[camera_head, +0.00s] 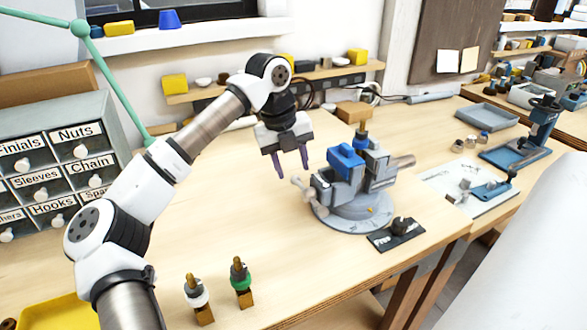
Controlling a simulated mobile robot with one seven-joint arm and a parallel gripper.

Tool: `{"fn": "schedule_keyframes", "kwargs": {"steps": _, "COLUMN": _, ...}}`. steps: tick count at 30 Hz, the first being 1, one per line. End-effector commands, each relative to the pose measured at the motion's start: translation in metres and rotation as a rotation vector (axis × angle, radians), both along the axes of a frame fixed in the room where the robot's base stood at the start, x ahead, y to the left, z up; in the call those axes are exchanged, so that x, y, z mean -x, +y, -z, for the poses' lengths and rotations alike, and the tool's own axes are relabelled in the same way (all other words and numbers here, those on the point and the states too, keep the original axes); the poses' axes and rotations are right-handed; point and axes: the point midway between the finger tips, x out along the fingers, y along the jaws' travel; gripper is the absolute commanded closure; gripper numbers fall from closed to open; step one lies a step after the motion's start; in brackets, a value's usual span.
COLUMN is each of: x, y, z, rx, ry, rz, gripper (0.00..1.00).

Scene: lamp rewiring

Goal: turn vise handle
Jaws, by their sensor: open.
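A grey and blue bench vise (328,187) stands on a round grey base on the wooden workbench, right of the middle. Its vise handle (309,197) is a light bar with rounded ends on the vise's left side, slanting down to the right. A blue block and an upright brass-coloured piece show at the top of the vise. My gripper (294,175) points down, open and empty, just above and left of the handle's upper end in the picture. The fingers look apart from the handle, but the exact gap in depth cannot be told.
A dark plate with a black knob (401,226) lies in front of the vise. Two small lamp parts stand at the front, one white (195,292) and one green (240,280). A labelled drawer cabinet (50,165) is at left. Bench left of the vise is clear.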

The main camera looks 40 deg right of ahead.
Motion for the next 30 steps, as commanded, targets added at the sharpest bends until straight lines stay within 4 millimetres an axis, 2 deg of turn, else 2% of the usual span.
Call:
{"fn": "schedule_keyframes", "kwargs": {"steps": 6, "x": 0.002, "y": -0.004, "z": 0.022, "rx": 0.001, "ry": 0.001, "rz": 0.000, "gripper": 0.57}}
{"fn": "schedule_keyframes", "kwargs": {"steps": 17, "x": 0.002, "y": -0.005, "z": 0.027, "rx": 0.000, "ry": -0.001, "rz": 0.000, "gripper": 0.59}}
{"fn": "schedule_keyframes", "kwargs": {"steps": 26, "x": 0.002, "y": -0.005, "z": 0.027, "rx": 0.000, "ry": 0.000, "rz": 0.001, "gripper": 0.98}}
{"fn": "schedule_keyframes", "kwargs": {"steps": 30, "x": 0.002, "y": -0.005, "z": 0.026, "rx": 0.001, "ry": 0.000, "rz": 0.001, "gripper": 1.00}}
